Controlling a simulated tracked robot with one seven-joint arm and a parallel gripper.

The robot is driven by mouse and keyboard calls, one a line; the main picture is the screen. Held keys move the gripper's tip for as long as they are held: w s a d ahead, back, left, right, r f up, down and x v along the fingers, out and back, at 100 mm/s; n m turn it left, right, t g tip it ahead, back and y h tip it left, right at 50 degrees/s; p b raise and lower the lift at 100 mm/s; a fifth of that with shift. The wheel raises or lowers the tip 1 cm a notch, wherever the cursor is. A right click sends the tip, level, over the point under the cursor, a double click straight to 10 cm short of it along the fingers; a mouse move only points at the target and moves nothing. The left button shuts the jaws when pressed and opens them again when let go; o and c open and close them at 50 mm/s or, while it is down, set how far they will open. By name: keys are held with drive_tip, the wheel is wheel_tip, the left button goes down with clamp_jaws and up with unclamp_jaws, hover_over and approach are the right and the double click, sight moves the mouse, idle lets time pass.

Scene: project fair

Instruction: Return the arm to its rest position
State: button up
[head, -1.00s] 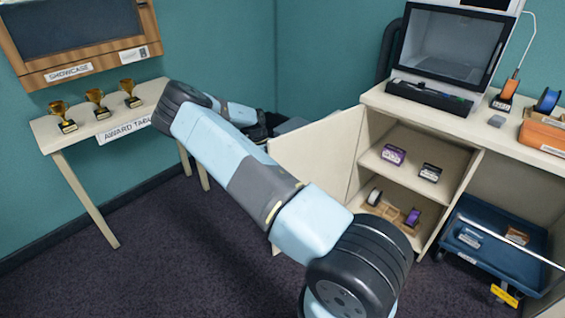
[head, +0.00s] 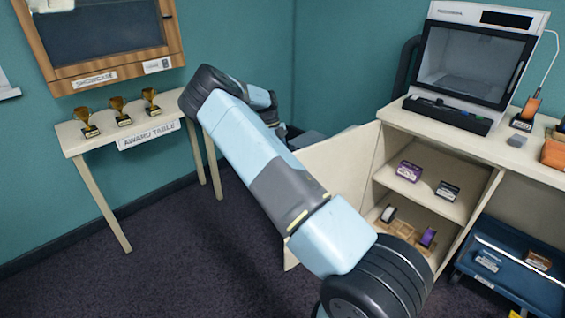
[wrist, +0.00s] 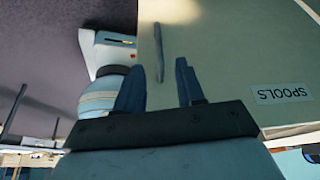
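My arm (head: 262,160) is bent, reaching out from the lower right to an elbow near the award table and then folding back. My gripper (wrist: 158,85) shows in the wrist view with its two dark fingers apart and nothing between them. Behind the fingers is the pale cabinet door labelled SPOOLS (wrist: 225,60), with a slim handle (wrist: 158,52). In the head view the gripper is mostly hidden behind my arm, near the open cabinet door (head: 340,165). I cannot tell whether the fingers touch the door.
The award table (head: 72,140) with several gold trophies stands at left below the showcase (head: 75,75). At right, the cabinet (head: 455,148) has small boxes on its shelves and a machine (head: 475,65) on top. A blue cart (head: 515,285) is below. Carpet at lower left is clear.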

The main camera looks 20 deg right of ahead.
drive_tip(key=shift+w+r, duration=0.25)
drive_tip(key=shift+r, duration=0.35)
drive_tip(key=s+a+r+n+t+y, duration=0.1)
drive_tip(key=s+r+n+t+y, duration=0.1)
drive_tip(key=s+r+n, duration=0.75)
drive_tip(key=s+a+r+n+t+y, duration=0.2)
drive_tip(key=s+r+n, duration=0.3)
drive_tip(key=s+r, duration=1)
drive_tip(key=s+a+r+n+t, duration=0.2)
drive_tip(key=s+r+n, duration=0.2)
drive_tip(key=s, duration=0.4)
drive_tip(key=s+a+r+n+t+h, duration=0.1)
drive_tip(key=s+a+r+n, duration=0.1)
drive_tip(key=s+n, duration=0.5)
drive_tip(key=s+a+r+n+t+h, duration=0.1)
drive_tip(key=s+a+r+n+t, duration=0.1)
drive_tip(key=s+r+n, duration=0.3)
drive_tip(key=s, duration=0.3)
drive_tip(key=shift+s+r+t, duration=0.3)
drive_tip(key=shift+s+r, duration=0.05)
drive_tip(key=shift+n, duration=0.25)
